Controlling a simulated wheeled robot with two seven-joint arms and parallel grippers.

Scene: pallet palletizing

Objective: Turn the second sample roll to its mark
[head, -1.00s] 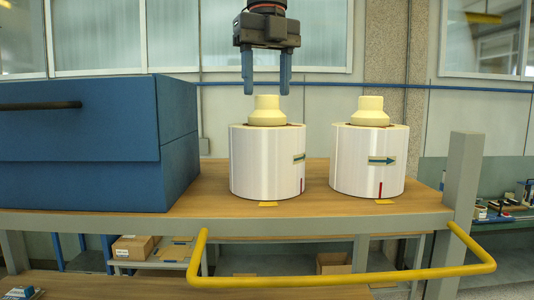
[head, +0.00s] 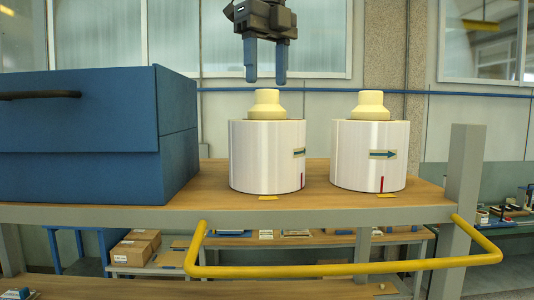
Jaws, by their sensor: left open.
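Two white sample rolls stand upright on the wooden shelf top (head: 220,200). The left roll (head: 262,160) has a cream stepped knob (head: 266,103), a green arrow label near its right edge, and a red line low at its right side. The right roll (head: 355,160) has a like knob (head: 370,106), a green arrow pointing right, and a red line low on its front. A yellow mark (head: 268,198) lies before the left roll and another (head: 387,195) before the right roll. The right roll's red line stands close to its mark. My left gripper (head: 266,80) is open and empty just above the left knob.
A large blue box (head: 90,140) with a dark handle stands at the left of the shelf. A grey post (head: 463,165) rises at the right end. A yellow rail (head: 345,268) juts out in front, below the shelf edge.

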